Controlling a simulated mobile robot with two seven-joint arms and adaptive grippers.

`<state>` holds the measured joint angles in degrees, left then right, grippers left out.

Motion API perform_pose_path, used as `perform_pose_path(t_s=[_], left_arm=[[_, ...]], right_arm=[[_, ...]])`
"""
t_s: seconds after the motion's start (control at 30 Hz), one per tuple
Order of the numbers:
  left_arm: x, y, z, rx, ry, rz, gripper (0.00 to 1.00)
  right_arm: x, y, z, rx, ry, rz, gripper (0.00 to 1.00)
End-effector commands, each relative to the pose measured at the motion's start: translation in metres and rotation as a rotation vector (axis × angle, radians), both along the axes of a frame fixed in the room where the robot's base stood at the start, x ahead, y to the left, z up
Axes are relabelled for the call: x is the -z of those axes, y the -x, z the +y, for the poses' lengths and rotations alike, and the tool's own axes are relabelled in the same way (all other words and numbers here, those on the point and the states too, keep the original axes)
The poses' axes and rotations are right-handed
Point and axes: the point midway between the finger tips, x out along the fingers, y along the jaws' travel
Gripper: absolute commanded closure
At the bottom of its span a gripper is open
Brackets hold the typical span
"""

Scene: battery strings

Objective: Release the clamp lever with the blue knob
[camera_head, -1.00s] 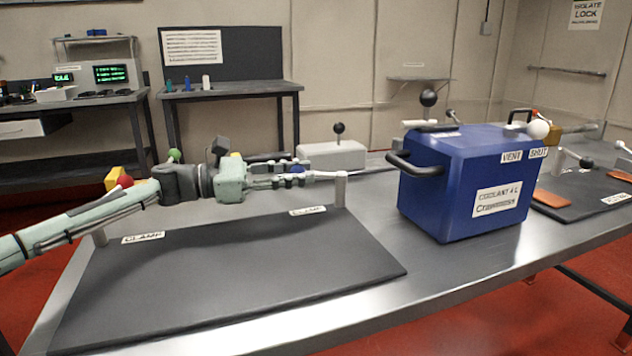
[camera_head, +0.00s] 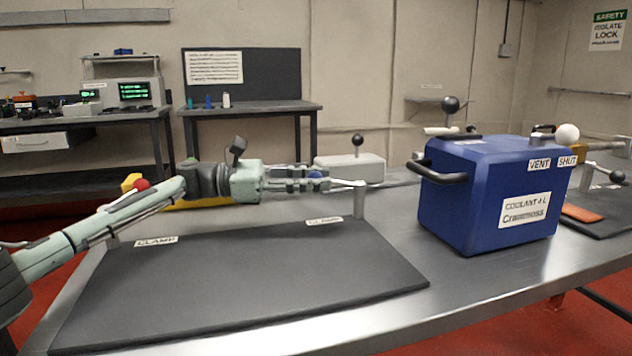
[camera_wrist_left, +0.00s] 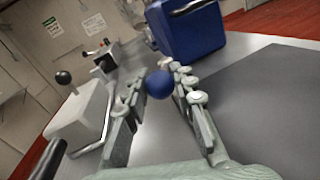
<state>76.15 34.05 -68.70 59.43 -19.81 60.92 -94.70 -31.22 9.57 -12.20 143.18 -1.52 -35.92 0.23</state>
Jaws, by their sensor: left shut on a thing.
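The clamp lever (camera_head: 345,183) runs left from the top of a pale post (camera_head: 359,203) at the back right corner of a dark mat (camera_head: 250,275). Its blue knob (camera_head: 316,175) sits at the lever's left end. My left gripper (camera_head: 318,181) reaches in from the left above the mat's back edge and is shut on the blue knob. In the left wrist view the blue knob (camera_wrist_left: 159,84) shows between the two fingertips. The fingers partly hide the knob and the lever's end in the head view. My right gripper is not in view.
A red-knobbed lever (camera_head: 142,184) stands at the mat's left, close behind my left forearm. A blue coolant box (camera_head: 485,215) stands right of the post. A grey block with a black-knobbed lever (camera_head: 350,165) is behind the gripper. The mat's surface is clear.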

Motion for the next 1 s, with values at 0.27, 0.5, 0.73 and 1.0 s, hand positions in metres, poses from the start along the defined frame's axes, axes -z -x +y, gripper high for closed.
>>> perform_pose_path(t_s=[0.27, 0.5, 0.73, 1.0], left_arm=[[-0.001, -0.001, 0.001, -0.003, 0.001, -0.001, 0.74], [-0.001, 0.0, 0.001, -0.002, 0.001, -0.001, 0.53], [-0.002, 0.0, 0.0, -0.001, 0.001, -0.001, 0.53], [-0.04, 0.0, 0.0, 0.0, 0.003, -0.005, 0.53]], right_arm=[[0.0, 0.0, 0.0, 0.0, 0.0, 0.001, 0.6], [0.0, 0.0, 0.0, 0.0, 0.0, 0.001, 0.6], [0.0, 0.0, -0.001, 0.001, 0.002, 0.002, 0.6], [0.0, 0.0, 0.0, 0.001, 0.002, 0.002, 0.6]])
